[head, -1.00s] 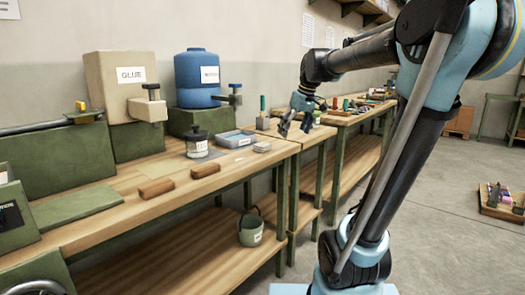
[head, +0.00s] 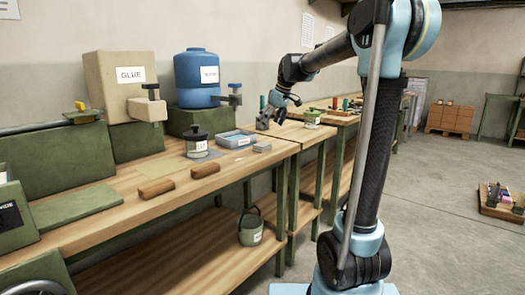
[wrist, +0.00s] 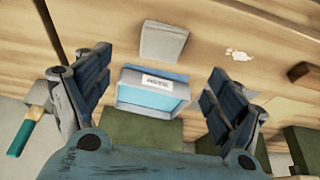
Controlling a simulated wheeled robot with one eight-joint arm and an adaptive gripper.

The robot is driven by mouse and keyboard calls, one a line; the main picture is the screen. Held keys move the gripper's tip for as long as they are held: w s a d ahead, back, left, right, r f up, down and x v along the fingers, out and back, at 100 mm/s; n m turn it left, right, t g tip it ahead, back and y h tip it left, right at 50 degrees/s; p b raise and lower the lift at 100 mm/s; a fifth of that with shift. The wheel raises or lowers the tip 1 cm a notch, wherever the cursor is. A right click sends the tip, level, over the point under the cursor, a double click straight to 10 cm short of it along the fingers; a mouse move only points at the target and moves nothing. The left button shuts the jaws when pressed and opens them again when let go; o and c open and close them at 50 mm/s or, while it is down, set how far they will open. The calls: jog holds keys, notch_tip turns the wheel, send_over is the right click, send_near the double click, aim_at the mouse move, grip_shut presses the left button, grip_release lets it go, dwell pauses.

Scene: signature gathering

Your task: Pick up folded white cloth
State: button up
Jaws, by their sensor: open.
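The folded white cloth (head: 262,146) is a small, light grey-white pad lying flat near the front right corner of the wooden bench. It also shows at the top centre of the wrist view (wrist: 163,41), in full view. My gripper (head: 289,109) is above the bench's right end, higher than the cloth and further back. In the wrist view my gripper (wrist: 159,66) has its fingers wide apart and empty. The cloth lies beyond the gap between the fingertips, apart from them.
A blue-lined labelled tray (head: 235,140) sits beside the cloth and between the fingers in the wrist view (wrist: 152,92). A lidded dark jar (head: 197,145) and two brown blocks (head: 205,170) lie left. A green-handled tool (wrist: 25,132) shows left. A bucket (head: 250,228) stands on the lower shelf.

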aim_at(262, 144)
jog(key=x, duration=1)
jog(key=shift+a+f, duration=0.2)
jog(key=shift+a, duration=0.05)
jog(key=shift+s, duration=0.1)
jog(key=c, duration=1.2)
jog(key=shift+r, duration=0.1)
notch_tip(262, 144, up, 10)
jog(key=shift+f, duration=0.1)
